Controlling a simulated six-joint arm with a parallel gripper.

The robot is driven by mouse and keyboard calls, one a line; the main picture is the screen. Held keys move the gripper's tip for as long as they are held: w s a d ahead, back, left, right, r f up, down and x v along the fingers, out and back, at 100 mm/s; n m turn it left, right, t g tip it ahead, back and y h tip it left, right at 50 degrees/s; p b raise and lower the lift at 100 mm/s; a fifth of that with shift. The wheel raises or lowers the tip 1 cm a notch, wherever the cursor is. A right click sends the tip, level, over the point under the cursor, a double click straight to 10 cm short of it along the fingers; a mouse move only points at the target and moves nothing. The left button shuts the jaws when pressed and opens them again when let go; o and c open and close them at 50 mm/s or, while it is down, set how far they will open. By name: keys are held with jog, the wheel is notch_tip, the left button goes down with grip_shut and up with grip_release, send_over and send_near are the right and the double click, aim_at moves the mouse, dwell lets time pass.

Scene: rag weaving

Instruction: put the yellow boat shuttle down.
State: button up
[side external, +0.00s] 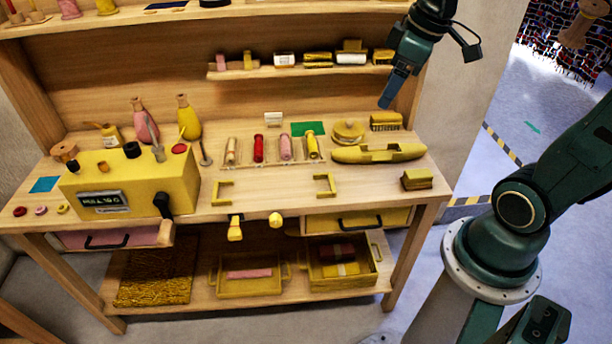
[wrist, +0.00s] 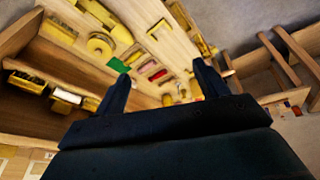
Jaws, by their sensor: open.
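The yellow boat shuttle (side external: 378,153) lies on the bench top near its right end, long and pointed at both ends. My gripper (side external: 386,103) is above the bench, up and slightly right of the shuttle's middle in the side view, clear of it. In the wrist view my gripper (wrist: 158,88) shows two dark fingers spread apart with nothing between them. In that view a long yellow piece (wrist: 108,20) at the top left looks like the shuttle.
A round yellow lidded piece (side external: 348,132) and a yellow block (side external: 386,121) stand behind the shuttle. A small shelf (side external: 300,70) runs behind. Bare wood lies in front of the shuttle.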

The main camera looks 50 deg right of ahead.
jog(key=s+a+r+m+t, duration=0.1)
jog(key=s+a+m, duration=0.2)
jog(key=s+a, duration=0.3)
jog(key=shift+s+a+r+t, duration=0.35)
jog(key=shift+s+t, duration=0.05)
jog(key=shift+s, duration=1.45)
